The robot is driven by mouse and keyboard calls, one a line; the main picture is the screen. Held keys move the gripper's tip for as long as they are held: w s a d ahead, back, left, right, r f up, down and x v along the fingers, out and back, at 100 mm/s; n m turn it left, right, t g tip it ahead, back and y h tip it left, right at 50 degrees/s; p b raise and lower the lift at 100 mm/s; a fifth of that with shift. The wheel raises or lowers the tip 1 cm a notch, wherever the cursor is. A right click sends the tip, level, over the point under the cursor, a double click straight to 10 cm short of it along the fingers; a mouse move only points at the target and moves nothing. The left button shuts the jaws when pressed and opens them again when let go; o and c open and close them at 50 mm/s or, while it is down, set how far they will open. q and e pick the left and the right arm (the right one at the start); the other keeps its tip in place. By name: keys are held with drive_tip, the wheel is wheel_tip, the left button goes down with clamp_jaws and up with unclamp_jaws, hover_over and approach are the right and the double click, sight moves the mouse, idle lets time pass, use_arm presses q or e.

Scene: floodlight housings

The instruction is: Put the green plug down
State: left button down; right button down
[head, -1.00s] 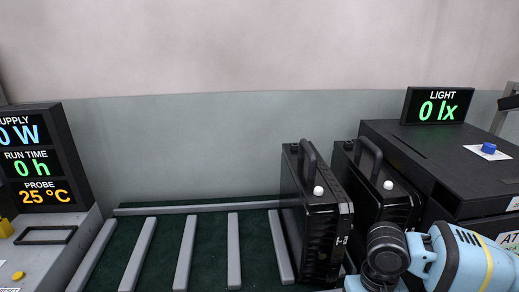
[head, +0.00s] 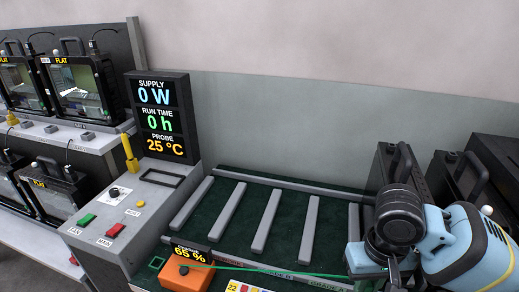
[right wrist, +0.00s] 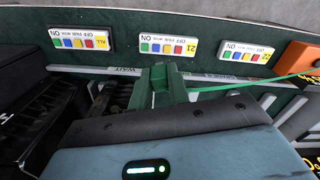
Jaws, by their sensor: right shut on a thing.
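The green plug (right wrist: 168,88) shows in the right wrist view, held just past the front of my right gripper (right wrist: 160,100). My right gripper is shut on it. Its green cable (right wrist: 250,85) runs right to an orange box (right wrist: 300,56). In the head view my right gripper (head: 393,272) is at the lower right, partly hidden by my own arm, and the plug cannot be made out there. The cable (head: 290,271) runs from it to the orange box (head: 186,278), which has a 65 % display. My left gripper is not in view.
Grey rails on a green bed (head: 250,225) stand empty in the middle. Black housings (head: 390,165) stand at the right. A grey control console (head: 125,215) with a display tower (head: 160,120) is at the left. Button labels (right wrist: 168,45) line the edge in the wrist view.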

drive_tip(key=s+f, duration=0.1)
drive_tip(key=f, duration=0.3)
drive_tip(key=s+f, duration=0.1)
drive_tip(key=f, duration=0.4)
drive_tip(key=s+f, duration=0.1)
drive_tip(key=f, duration=0.3)
drive_tip(key=shift+s+a+f, duration=0.1)
drive_tip(key=shift+s+f, duration=0.15)
drive_tip(key=shift+s, duration=0.05)
drive_tip(key=shift+s+f, duration=0.2)
drive_tip(key=shift+f, duration=0.3)
drive_tip(key=shift+s+d, duration=0.1)
drive_tip(key=shift+d, duration=0.15)
